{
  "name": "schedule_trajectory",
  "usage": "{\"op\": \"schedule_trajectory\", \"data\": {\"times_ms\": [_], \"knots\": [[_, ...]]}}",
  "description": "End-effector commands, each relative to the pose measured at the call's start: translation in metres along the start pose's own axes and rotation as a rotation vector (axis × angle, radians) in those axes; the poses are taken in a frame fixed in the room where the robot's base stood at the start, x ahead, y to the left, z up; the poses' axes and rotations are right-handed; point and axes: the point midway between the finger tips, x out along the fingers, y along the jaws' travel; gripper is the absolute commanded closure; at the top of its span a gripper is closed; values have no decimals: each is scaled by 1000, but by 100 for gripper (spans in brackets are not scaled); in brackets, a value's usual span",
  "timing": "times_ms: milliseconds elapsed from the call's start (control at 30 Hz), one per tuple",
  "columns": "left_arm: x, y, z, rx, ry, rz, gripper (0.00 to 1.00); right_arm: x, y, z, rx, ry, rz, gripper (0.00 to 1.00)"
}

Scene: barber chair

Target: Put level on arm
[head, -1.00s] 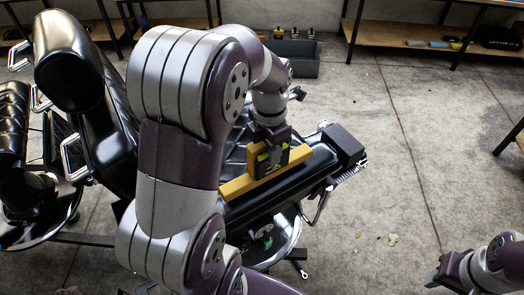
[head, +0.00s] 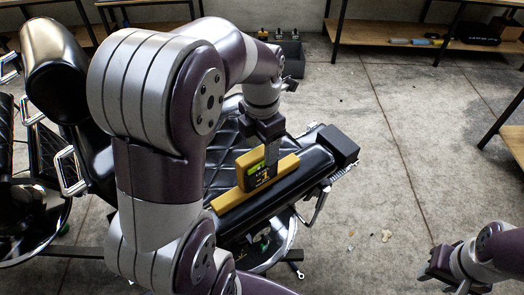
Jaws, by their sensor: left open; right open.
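A yellow level (head: 228,200) with a black and green middle part (head: 258,176) lies lengthwise on the black padded chair arm (head: 313,163). My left gripper (head: 271,155) is open and points down at the level, just right of its middle part. One finger shows close to the level; the other is largely hidden, and I cannot tell whether they touch it. My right gripper (head: 432,268) is open and empty at the lower right, well away from the chair.
The black barber chair (head: 60,70) fills the left side, partly hidden behind my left arm. A grey bin (head: 292,58) stands behind it. Shelving with tools (head: 415,41) is at the back right.

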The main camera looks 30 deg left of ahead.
Motion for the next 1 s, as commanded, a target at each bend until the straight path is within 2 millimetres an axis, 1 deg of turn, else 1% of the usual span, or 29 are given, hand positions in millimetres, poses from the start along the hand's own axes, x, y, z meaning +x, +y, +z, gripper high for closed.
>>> {"op": "schedule_trajectory", "data": {"times_ms": [33, 133, 200, 267, 333, 367, 467, 500, 567, 600, 667, 700, 800, 900, 1000], "knots": [[-29, 0, 0, 0, 1, 0, 38, -27, 0, -3, 0, 0, 0, 57], [-48, 0, 0, 0, 1, 0, 38, -44, 0, -5, 0, 0, 0, 57], [-55, 0, 0, 0, 1, 0, 38, -52, 0, -6, 0, -1, 0, 57], [-58, 0, 0, 4, 2, -1, 38, -55, 0, -6, 0, -1, 0, 57], [-57, -3, 0, 69, 0, 1, 38, -55, 0, -6, 0, -1, 0, 57], [-54, -5, 0, 136, -2, 2, 38, -55, 0, -6, 0, -1, 0, 57], [-39, -19, -2, 548, -13, 13, 38, -53, 0, -6, 0, -1, 0, 57], [-31, -26, -4, 777, -18, 22, 38, -53, 0, -6, 0, -1, 0, 57], [-19, -38, -7, 1150, -23, 41, 38, -53, 0, -6, 0, -1, 0, 57], [-12, -46, -10, 1394, -24, 55, 38, -53, 0, -6, 0, -1, 0, 57], [-2, -57, -14, 1743, -21, 78, 38, -53, 0, -6, 0, -1, 0, 57], [3, -63, -18, 1954, -17, 94, 38, -53, 0, -6, 0, -1, 0, 57], [14, -76, -25, 2378, 1, 129, 38, -53, 0, -6, 0, -1, 0, 57], [20, -83, -30, 2636, 18, 152, 38, -53, 0, -6, 0, -1, 0, 57], [22, -85, -31, 2741, 27, 162, 38, -53, 0, -6, 0, -1, 0, 57]]}}
